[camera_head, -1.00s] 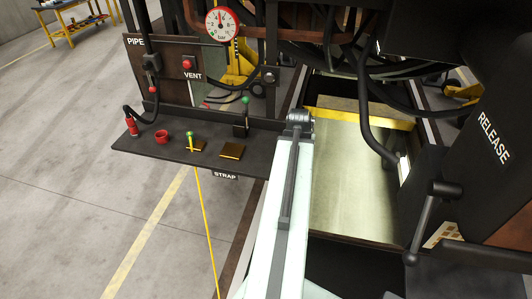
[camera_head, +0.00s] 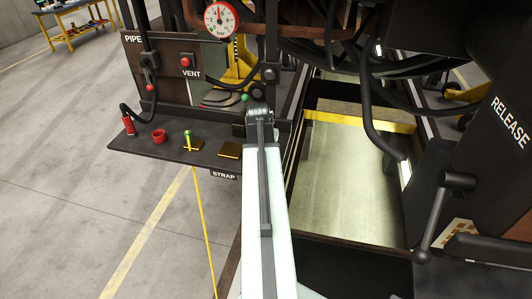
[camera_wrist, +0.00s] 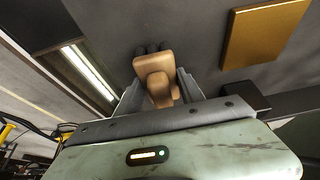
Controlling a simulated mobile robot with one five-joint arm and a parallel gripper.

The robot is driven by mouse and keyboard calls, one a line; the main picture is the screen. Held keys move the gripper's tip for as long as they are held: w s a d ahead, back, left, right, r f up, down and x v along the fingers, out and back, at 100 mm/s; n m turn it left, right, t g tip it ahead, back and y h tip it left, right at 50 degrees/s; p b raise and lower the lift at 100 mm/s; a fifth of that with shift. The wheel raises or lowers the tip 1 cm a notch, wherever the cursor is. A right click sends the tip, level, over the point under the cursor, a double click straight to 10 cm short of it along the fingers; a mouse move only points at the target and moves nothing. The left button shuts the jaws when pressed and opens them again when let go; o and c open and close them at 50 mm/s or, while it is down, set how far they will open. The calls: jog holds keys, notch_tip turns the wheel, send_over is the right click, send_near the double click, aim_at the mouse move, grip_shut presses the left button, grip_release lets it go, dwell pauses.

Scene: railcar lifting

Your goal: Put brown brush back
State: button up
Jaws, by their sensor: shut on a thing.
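In the wrist view my gripper (camera_wrist: 158,92) is shut on a tan-brown piece (camera_wrist: 155,72), which I take to be the brown brush. Dark round ends show at its far side, over a dark surface. I cannot tell whether it touches that surface. In the head view my arm reaches forward to the right end of the dark shelf (camera_head: 170,155), and the gripper and the brush are hidden behind it.
The shelf bears a red ring (camera_head: 159,136), a red cylinder (camera_head: 129,125), a green-topped pin with a yellow strap (camera_head: 188,139) and a brass plate (camera_head: 230,150). Black hoses (camera_head: 372,110) hang at the right, near a RELEASE lever (camera_head: 444,205). An open metal-floored bay (camera_head: 345,185) lies right of my arm.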

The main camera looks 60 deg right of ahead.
jog(key=shift+c, duration=0.6)
jog(key=o, duration=1.3)
jog(key=shift+f, duration=0.1)
jog(key=shift+f, duration=0.25)
jog(key=p+v, duration=0.7)
jog(key=v, duration=0.1)
jog(key=shift+s+r, duration=0.1)
jog(key=shift+r, duration=0.05)
